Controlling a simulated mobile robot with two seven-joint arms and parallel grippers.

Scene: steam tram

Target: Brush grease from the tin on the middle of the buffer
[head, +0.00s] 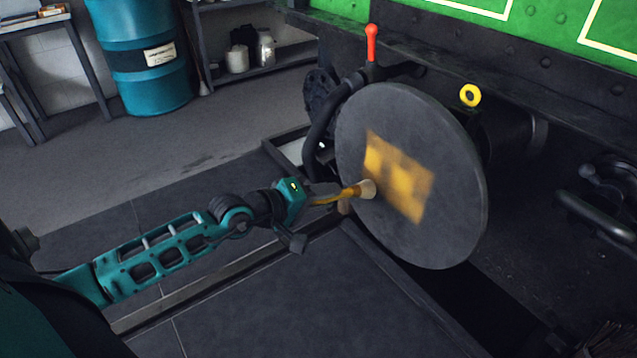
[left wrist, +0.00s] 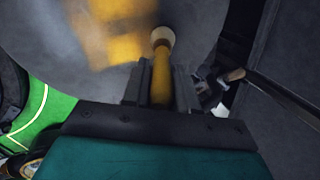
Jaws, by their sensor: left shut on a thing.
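The buffer (head: 450,170) is a large dark round disc on the front of the tram. It fills the upper part of the left wrist view (left wrist: 60,40). A patch of yellow-orange grease (head: 405,180) covers its middle, with uneven shading. My left gripper (head: 312,198) is shut on the yellow handle of a brush (head: 350,192). The brush's pale head (head: 368,188) is at the lower left edge of the patch, at or very close to the disc face. In the left wrist view the brush (left wrist: 161,75) points at the disc. I cannot make out the grease tin.
A blue drum (head: 145,60) and a shelf (head: 245,75) are at the back left. The floor between is clear.

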